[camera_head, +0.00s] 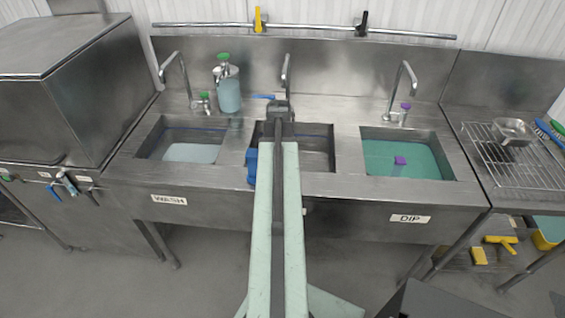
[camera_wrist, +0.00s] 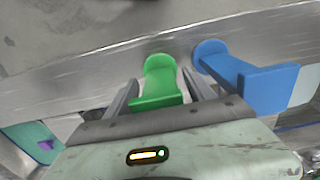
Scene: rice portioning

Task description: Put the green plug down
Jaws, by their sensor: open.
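The green plug (camera_wrist: 160,82) shows in the wrist view, between the two fingers of my gripper (camera_wrist: 162,88), its round end against a bare steel surface. The fingers stand apart on either side of it; I cannot tell whether either touches it. A blue plug (camera_wrist: 248,78) is close beside the green one, to the right in the wrist view. In the head view a blue item (camera_head: 252,166) shows at the middle basin's front left.
The left basin (camera_head: 190,153) is labelled WASH and the right basin (camera_head: 447,160), with teal liquid and a purple plug (camera_head: 400,160), DIP. Taps and a soap bottle (camera_head: 228,90) stand behind. A wire rack (camera_head: 510,165) is at right, a steel machine (camera_head: 60,90) at left.

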